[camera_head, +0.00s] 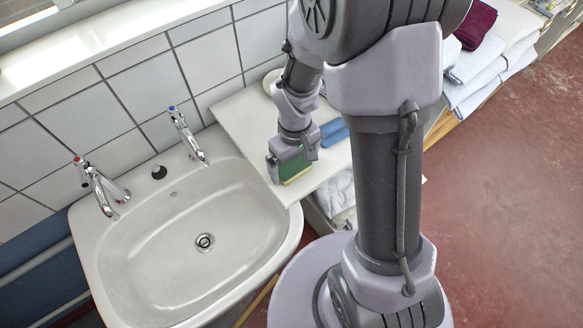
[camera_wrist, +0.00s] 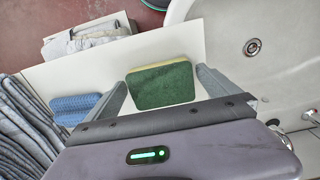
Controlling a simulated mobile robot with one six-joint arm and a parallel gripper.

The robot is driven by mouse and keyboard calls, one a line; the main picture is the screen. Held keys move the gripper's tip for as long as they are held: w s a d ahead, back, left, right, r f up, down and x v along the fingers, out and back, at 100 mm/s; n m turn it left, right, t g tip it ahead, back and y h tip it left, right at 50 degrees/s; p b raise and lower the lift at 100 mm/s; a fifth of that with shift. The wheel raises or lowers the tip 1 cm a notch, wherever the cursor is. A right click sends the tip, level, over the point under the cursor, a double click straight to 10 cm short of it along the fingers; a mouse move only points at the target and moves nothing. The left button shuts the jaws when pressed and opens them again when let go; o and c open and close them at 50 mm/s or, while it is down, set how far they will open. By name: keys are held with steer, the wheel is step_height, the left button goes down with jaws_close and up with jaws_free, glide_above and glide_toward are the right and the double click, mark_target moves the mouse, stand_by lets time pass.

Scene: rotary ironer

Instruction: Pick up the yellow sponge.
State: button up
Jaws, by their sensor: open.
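The yellow sponge (camera_head: 296,178) lies on the white counter just right of the sink, with its green scouring side up and a yellow edge showing. In the wrist view the sponge (camera_wrist: 163,86) lies between the two fingers. My gripper (camera_head: 290,170) is open and right over the sponge in the head view. In the wrist view my gripper (camera_wrist: 163,85) has one finger on each side of the sponge, with a narrow gap on the left. I cannot tell whether the right finger touches it.
A blue sponge or cloth (camera_wrist: 75,108) lies on the counter (camera_wrist: 110,68) beside the left finger; it also shows in the head view (camera_head: 333,132). The sink (camera_head: 190,240) with two taps is on the other side. Folded towels (camera_wrist: 22,125) lie beyond the blue item.

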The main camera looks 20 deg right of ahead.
steer(key=shift+r, duration=0.1)
steer(key=c, duration=1.3)
